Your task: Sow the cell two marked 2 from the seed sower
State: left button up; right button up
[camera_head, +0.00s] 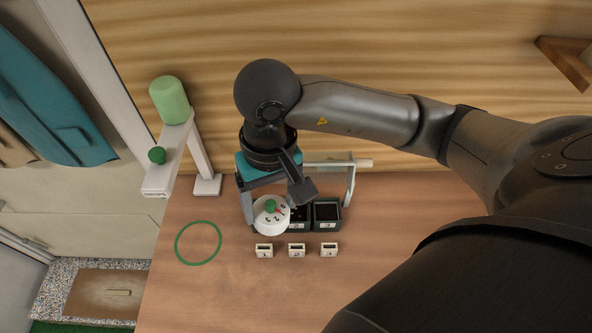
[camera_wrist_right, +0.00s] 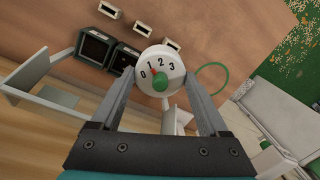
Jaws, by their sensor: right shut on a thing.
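The seed sower (camera_head: 271,217) is a round white body with a green knob and a dial marked 0 to 3. In the wrist view the sower (camera_wrist_right: 160,75) sits between the two fingers of my right gripper (camera_wrist_right: 160,84), with a small red pointer near the 1. In the head view my right gripper (camera_head: 275,203) is shut on it above the left end of the cell row. The middle cell (camera_head: 300,218) and right cell (camera_head: 327,212) are dark green pots with dark soil. The left cell is hidden by the sower. My left gripper is not in view.
Small white label blocks stand in front of the cells: left (camera_head: 264,251), middle (camera_head: 297,250), right (camera_head: 329,250). A pale frame (camera_head: 350,180) rises behind the cells. A green ring (camera_head: 198,243) lies left on clear table. A white stand (camera_head: 172,160) carries a green cylinder (camera_head: 169,100).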

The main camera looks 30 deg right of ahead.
jog(key=shift+a+f+h+b, duration=0.25)
jog(key=shift+h+b, duration=0.1)
jog(key=shift+h, duration=0.05)
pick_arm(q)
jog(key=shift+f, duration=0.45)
pick_arm(e)
jog(key=shift+d+r, duration=0.1)
jog(key=shift+r, duration=0.1)
